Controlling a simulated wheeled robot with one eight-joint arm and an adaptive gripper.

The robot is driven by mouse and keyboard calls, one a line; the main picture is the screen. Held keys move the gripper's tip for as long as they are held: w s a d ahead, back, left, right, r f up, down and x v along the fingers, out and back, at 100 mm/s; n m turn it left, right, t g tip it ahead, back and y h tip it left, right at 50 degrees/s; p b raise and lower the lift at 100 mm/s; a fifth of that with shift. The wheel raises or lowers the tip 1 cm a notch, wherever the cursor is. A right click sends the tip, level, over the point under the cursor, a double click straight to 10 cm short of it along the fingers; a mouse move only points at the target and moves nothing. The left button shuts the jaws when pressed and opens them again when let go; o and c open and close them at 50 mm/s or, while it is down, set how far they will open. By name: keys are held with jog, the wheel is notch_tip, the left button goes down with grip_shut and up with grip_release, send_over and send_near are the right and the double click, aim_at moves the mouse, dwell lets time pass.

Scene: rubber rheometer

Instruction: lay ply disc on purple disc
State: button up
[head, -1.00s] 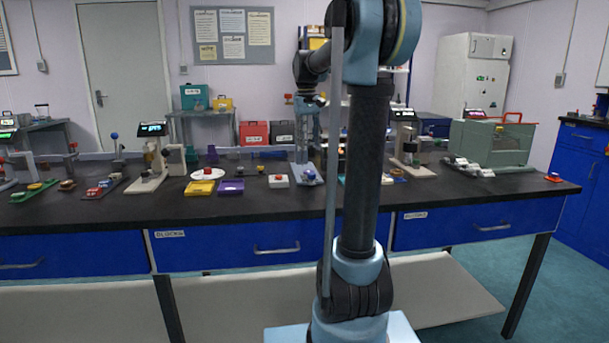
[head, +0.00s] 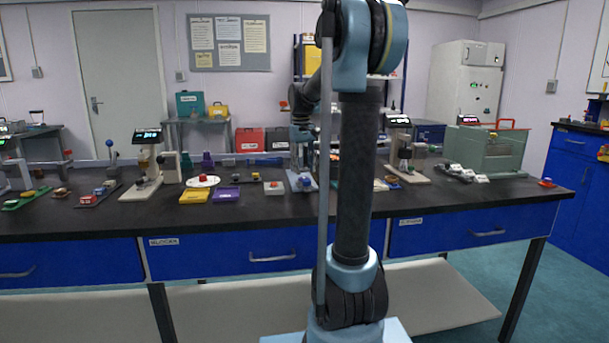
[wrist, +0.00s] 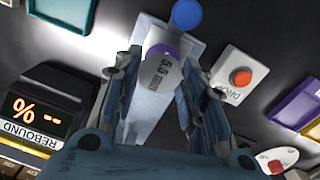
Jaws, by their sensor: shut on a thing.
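My gripper (wrist: 163,68) is shut on a grey disc marked "5.5 mm" (wrist: 160,78), which I take to be the ply disc. It sits between the fingertips. The purple disc (wrist: 160,49) shows just past the held disc and is partly hidden by it. A pale plate (wrist: 138,125) lies below, with a blue round knob (wrist: 186,14) at its far end. In the head view my gripper (head: 301,163) is low over the bench; the held disc is too small to make out there. I cannot tell whether the two discs touch.
A white block with a red button (wrist: 240,78) stands right of the plate; a rebound meter with a lit display (wrist: 38,118) is at the left. Yellow (head: 195,195) and purple (head: 225,194) trays and a white dish (head: 203,181) lie left on the black bench (head: 250,215).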

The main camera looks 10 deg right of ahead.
aim_at(302, 169)
jog(key=shift+f, duration=1.45)
jog(key=o, duration=0.8)
notch_tip(302, 169, up, 12)
jog(key=shift+a, duration=0.3)
jog(key=shift+s, duration=0.1)
